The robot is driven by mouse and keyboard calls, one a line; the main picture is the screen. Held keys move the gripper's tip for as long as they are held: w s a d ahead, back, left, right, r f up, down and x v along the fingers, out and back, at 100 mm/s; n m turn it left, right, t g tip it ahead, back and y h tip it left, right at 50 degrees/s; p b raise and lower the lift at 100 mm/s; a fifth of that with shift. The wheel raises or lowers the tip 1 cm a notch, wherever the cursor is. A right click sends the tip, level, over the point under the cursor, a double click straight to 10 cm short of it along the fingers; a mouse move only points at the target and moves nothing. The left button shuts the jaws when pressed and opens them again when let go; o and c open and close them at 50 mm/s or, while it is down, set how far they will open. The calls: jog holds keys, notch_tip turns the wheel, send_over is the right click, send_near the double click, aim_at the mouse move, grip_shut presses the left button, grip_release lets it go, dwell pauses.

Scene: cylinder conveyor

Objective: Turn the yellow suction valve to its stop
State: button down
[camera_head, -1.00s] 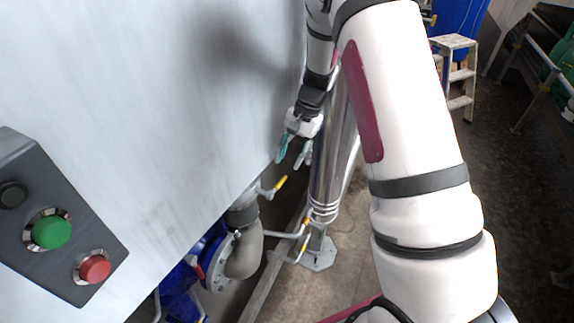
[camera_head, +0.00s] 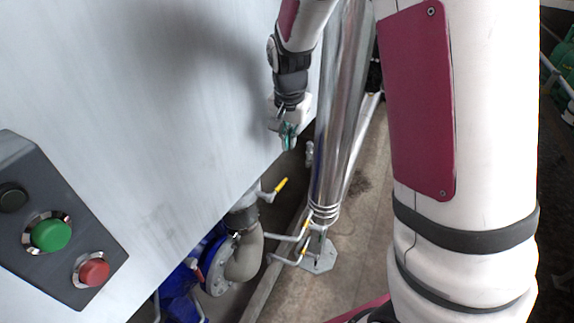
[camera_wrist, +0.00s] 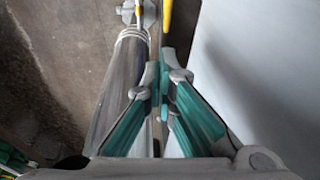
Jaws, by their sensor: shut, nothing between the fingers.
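The yellow valve handle (camera_head: 281,185) sticks up and right from a grey valve on the pipe below the tank's lower edge. My gripper (camera_head: 289,145) is above this handle, apart from it in the picture. Its teal fingers are shut and empty. In the wrist view, the fingers of my gripper (camera_wrist: 162,85) meet near the centre. A yellow handle (camera_wrist: 167,15) shows beyond the fingertips at the top edge; I cannot tell there which lever it is or how far away it lies.
A shiny steel column (camera_head: 338,120) stands close right of my gripper. The large grey tank wall (camera_head: 140,110) is on the left, with a button panel (camera_head: 60,225). A grey elbow pipe (camera_head: 245,258) joins blue equipment below.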

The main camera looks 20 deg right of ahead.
jog(key=b, duration=0.2)
send_over(286, 182)
notch_tip(286, 182, down, 12)
jog(key=shift+s+a+f, duration=0.1)
jog(key=shift+s+f, duration=0.15)
jog(key=shift+f, duration=0.5)
jog(key=shift+f+g+y+b, duration=0.3)
jog(key=shift+f+g+y, duration=0.1)
jog(key=shift+f, duration=0.05)
notch_tip(286, 182, down, 9)
jog(key=s+a+g+y+b, duration=0.2)
jog(key=s+g+y+b, duration=0.1)
jog(key=g+y, duration=0.1)
jog(key=shift+a+g, duration=0.3)
jog(key=shift+a, duration=0.1)
dwell(0.6)
